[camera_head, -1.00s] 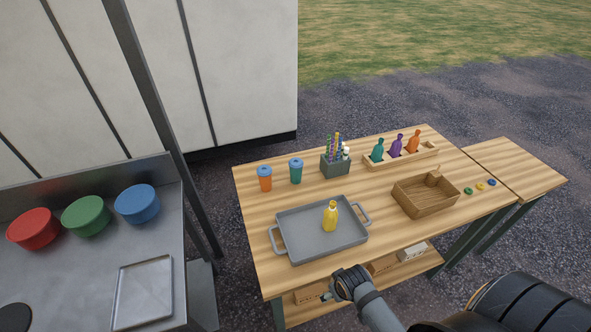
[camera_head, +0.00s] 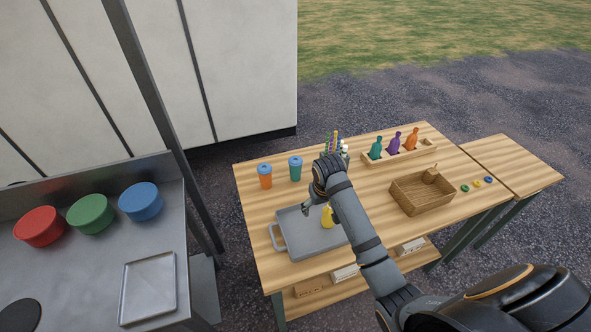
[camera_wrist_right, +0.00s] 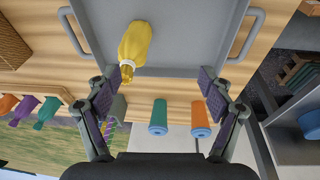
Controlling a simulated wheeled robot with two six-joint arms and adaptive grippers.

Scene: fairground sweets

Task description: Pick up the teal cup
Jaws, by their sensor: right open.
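The teal cup (camera_head: 295,172) stands upright with a blue lid at the back left of the table, just right of the orange cup (camera_head: 265,180). In the right wrist view, which is upside down, the teal cup (camera_wrist_right: 158,114) and the orange cup (camera_wrist_right: 200,112) both show between my fingers. My right gripper (camera_head: 307,208) is above the grey tray, in front of the teal cup and apart from it. Its fingers (camera_wrist_right: 160,82) are spread and empty. My left gripper is not in view.
A pen holder with striped sticks is partly hidden by my wrist. A bottle rack (camera_head: 418,157) and a wooden basket (camera_head: 420,205) are to the right.

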